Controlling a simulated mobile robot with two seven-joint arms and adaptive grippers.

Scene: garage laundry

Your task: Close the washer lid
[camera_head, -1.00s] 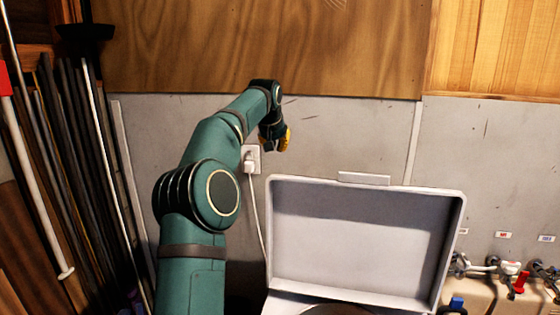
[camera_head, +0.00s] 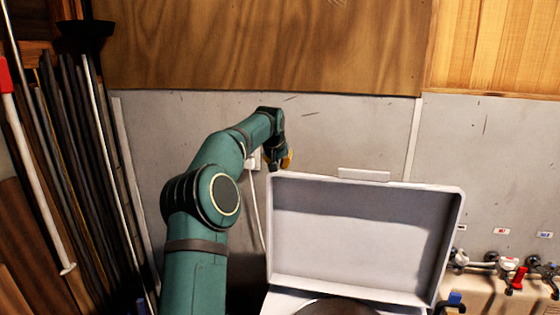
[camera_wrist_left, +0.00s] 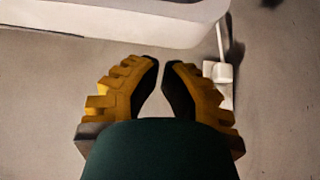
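The washer lid (camera_head: 365,235) is white and stands raised, its inner side facing me, in the lower right middle of the head view. The washer opening (camera_head: 345,308) shows only in part at the bottom edge. My left gripper (camera_head: 281,165) hangs behind the lid's upper left corner, partly hidden by it. In the left wrist view, my left gripper's yellow fingers (camera_wrist_left: 161,64) come nearly together at the tips with nothing between them. The lid's white edge (camera_wrist_left: 150,27) lies just beyond them; I see no contact. My right gripper is out of view.
A wall outlet with a plug (camera_head: 252,161) and white cord is behind my left arm; the plug also shows in the left wrist view (camera_wrist_left: 221,72). Taps (camera_head: 490,262) are to the right of the washer. Long poles (camera_head: 75,150) lean at the left.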

